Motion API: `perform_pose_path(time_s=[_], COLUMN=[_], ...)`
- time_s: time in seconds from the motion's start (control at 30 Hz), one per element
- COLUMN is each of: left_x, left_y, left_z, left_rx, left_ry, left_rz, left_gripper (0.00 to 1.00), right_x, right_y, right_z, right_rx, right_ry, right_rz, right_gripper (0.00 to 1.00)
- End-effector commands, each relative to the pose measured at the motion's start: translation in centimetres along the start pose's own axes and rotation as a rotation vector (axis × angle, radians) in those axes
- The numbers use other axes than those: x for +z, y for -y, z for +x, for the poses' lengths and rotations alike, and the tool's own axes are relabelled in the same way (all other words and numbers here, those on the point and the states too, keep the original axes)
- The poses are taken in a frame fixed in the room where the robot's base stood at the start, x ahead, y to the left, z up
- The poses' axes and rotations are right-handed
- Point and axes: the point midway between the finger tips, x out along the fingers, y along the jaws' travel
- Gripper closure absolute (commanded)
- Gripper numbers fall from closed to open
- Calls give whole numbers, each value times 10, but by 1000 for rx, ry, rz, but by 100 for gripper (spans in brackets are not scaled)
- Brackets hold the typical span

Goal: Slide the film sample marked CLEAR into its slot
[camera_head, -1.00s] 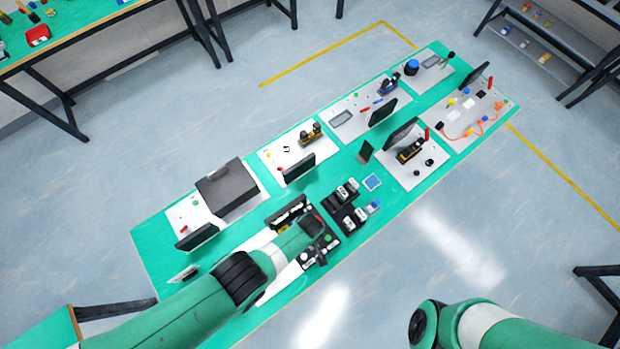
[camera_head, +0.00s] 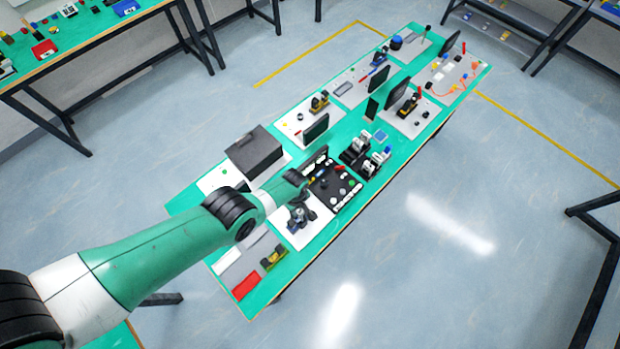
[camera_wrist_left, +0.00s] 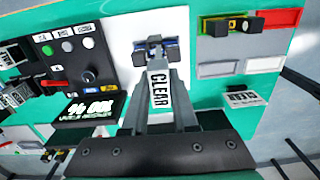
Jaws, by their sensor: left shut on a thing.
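The film sample (camera_wrist_left: 158,88), a pale strip marked CLEAR, stands between the fingers of my left gripper (camera_wrist_left: 157,72) in the left wrist view. The left gripper (camera_head: 298,216) is shut on it, over a white plate (camera_head: 318,228) in the head view. Just past the fingertips in the wrist view is a small blue and dark fixture (camera_wrist_left: 152,46) on that plate. The sample's far end overlaps it in the picture; I cannot tell whether they touch. The slot opening is not clear to see. My right gripper is not in view.
A black control panel (camera_wrist_left: 92,76) with buttons and a lit display is left of the fixture. To the right are a grey tray (camera_wrist_left: 207,48), a yellow-black block (camera_wrist_left: 230,25) and a labelled piece (camera_wrist_left: 245,98). A dark grey box (camera_head: 257,152) stands farther back.

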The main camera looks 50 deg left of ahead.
Motion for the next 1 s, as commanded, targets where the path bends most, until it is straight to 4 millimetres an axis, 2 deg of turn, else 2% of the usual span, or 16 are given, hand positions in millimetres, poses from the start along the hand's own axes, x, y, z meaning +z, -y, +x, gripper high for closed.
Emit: perform_pose_path(time_s=[0.13,0.47,1.0], left_x=[-12,-11,-11], left_y=[0,0,0], left_z=[-2,0,45], left_rx=[5,4,4], left_ry=[-1,-1,-1], left_rz=[-29,-28,-27], left_gripper=[100,100,100], right_x=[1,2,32], right_y=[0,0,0], right_z=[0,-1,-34], right_rx=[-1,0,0], right_ry=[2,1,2], right_rz=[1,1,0], right_gripper=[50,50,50])
